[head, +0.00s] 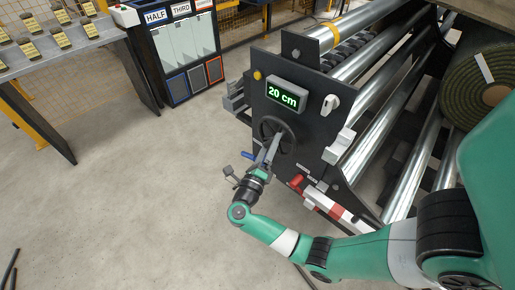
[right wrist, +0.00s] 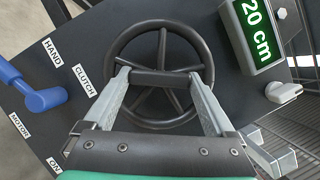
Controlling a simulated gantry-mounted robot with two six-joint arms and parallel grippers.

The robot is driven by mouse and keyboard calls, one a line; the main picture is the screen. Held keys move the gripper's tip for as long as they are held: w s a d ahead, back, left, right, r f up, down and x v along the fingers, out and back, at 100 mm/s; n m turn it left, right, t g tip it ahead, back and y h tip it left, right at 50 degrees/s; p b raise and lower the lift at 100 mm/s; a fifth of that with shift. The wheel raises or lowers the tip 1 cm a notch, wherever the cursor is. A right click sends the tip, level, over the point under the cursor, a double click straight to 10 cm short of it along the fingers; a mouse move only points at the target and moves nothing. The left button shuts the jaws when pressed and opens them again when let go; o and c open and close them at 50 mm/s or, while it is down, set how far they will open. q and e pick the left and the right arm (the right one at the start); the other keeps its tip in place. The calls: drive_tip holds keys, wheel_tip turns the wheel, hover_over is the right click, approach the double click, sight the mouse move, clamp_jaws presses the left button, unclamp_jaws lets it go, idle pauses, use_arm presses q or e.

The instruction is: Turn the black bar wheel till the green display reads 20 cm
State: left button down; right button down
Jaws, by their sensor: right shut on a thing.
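The black bar wheel (head: 268,137) is on the dark side panel of the roller machine in the head view. In the right wrist view the wheel (right wrist: 118,54) shows its round rim, spokes and a bar across it. My right gripper (head: 272,148) is shut on the wheel's bar; in the right wrist view its two grey fingers (right wrist: 161,80) sit at either end of the bar. The green display (head: 287,94) above the wheel reads 20 cm, and it also shows in the right wrist view (right wrist: 257,33). My left gripper is not in view.
A blue lever (right wrist: 35,92) stands left of the wheel beside HAND, CLUTCH and MOTOR labels. A white knob (head: 330,105) is right of the display. A red handle (head: 296,182) is low on the panel. A turf roll (head: 480,85) lies at the right.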

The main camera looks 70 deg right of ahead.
unclamp_jaws()
drive_tip(key=p+v, duration=0.1)
drive_tip(key=v, duration=1)
drive_tip(key=shift+a, duration=0.3)
